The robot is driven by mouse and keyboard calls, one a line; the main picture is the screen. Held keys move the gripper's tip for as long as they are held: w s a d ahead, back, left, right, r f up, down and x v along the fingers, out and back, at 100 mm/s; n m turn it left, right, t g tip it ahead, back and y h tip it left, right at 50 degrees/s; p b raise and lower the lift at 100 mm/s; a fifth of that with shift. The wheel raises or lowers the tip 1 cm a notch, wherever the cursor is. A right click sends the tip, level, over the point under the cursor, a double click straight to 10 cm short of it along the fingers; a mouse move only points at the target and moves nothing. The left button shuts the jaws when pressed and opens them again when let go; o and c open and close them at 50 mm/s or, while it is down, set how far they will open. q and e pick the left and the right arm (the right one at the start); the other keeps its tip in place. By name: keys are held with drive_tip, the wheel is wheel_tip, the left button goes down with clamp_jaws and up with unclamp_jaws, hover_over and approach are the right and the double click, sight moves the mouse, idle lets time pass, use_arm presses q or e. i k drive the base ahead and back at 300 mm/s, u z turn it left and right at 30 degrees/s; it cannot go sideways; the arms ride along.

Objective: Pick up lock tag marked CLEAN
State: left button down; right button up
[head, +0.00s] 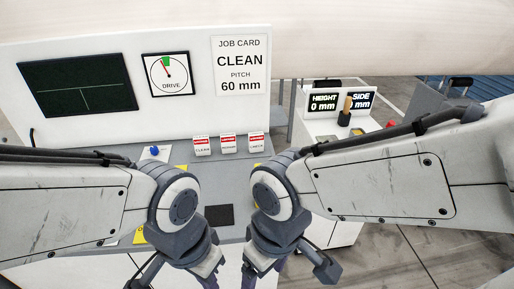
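Three white lock tags with red tops stand in a row on the grey bench top. The lettering is tiny; the left tag (202,147) appears to read CLEAN. The middle tag (228,144) is hard to read, and the right tag (256,143) may read CHECK. My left gripper (205,266) and my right gripper (258,262) hang at the bottom of the view, nearer to me than the tags and apart from them. Their fingertips are cut off or hidden, so their opening does not show.
A job card (240,65) reads CLEAN, pitch 60 mm. A DRIVE dial (167,74) and a dark screen (78,84) are on the white panel. A blue knob (155,150) is left of the tags. A dark square (219,215) lies nearer me. HEIGHT and SIDE displays (324,102) stand right.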

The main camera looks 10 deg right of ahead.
sight(201, 146)
drive_tip(key=z, duration=0.05)
drive_tip(key=k, duration=0.45)
drive_tip(key=u, duration=1.2)
drive_tip(key=i, duration=1.55)
drive_tip(key=z, duration=0.65)
